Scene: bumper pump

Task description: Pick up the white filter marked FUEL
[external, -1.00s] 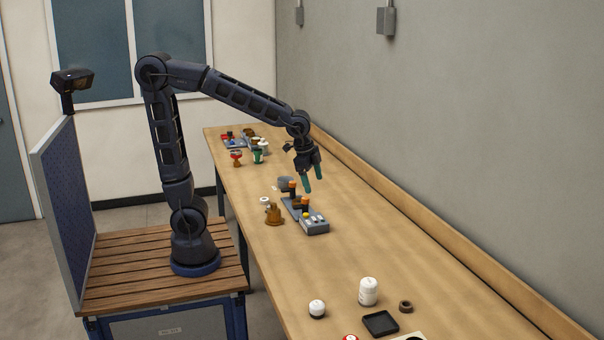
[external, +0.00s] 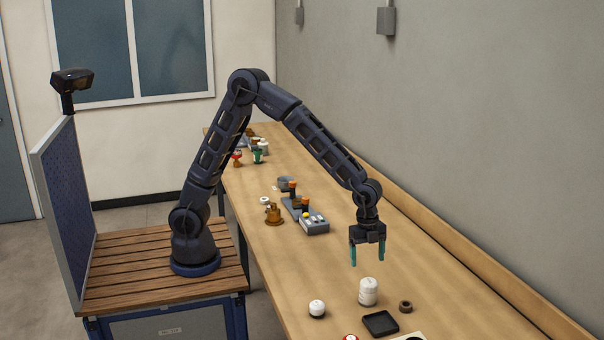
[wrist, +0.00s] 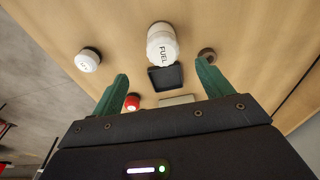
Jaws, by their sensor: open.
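The white filter marked FUEL (external: 368,292) stands upright on the bench in the external view. In the wrist view the filter (wrist: 161,46) shows its FUEL lettering, ahead of the fingers and between their lines. My gripper (external: 367,257) is open and empty, pointing down above the filter and a little behind it. Its two green fingers also show in the wrist view (wrist: 160,90), spread apart and not touching anything.
A shorter white filter (external: 317,309) stands to the left. A black tray (external: 381,324) lies in front of the FUEL filter, with a brown ring (external: 405,307) to its right. A grey pump block (external: 314,227) stands farther back. Bare bench lies between.

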